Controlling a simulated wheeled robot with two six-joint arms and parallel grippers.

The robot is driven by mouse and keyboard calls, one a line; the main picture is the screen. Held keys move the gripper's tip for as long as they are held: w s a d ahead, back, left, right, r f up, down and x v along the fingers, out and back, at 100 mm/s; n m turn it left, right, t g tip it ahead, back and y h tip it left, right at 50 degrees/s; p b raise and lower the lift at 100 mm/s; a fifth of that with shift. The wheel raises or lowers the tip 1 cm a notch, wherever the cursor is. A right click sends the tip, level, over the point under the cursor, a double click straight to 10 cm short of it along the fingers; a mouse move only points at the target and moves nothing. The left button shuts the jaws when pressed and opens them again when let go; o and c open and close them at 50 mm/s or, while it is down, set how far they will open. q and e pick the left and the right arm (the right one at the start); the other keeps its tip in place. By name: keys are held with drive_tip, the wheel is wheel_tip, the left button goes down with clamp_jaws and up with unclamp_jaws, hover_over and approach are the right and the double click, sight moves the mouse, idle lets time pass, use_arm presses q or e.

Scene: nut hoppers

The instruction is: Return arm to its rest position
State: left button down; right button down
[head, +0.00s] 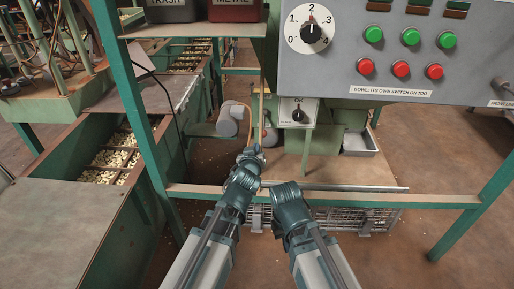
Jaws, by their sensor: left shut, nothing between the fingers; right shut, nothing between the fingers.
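My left arm reaches up the middle of the head view. My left gripper (252,153) is at its far end, small and dark, shut and empty, in front of the green machine's lower part. My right arm comes in from the bottom, just right of the left one. It ends in a teal wrist joint near the front crossbar, close beside the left forearm in the picture. The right fingers are hidden and cannot be made out.
A green crossbar (420,200) runs across the front, above a wire basket (355,218). A grey control panel (455,55) with a dial, green buttons and red buttons hangs upper right. Hoppers with nuts (112,158) are left.

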use_arm(q)
drive_tip(key=s+a+f+m+g+y+p, duration=0.1)
drive_tip(key=s+f+m+g+p, duration=0.25)
drive_tip(key=s+g, duration=0.6)
drive_tip(key=s+f+m+g+y+p, duration=0.1)
drive_tip(key=s+f+m+g+p, duration=0.3)
drive_tip(key=s, duration=1.1)
wheel_tip(320, 180, up, 37)
drive_tip(key=s+n+g+p, duration=0.1)
drive_tip(key=n+p, duration=0.1)
drive_tip(key=p, duration=3.5)
drive_tip(key=shift+d+f, duration=0.1)
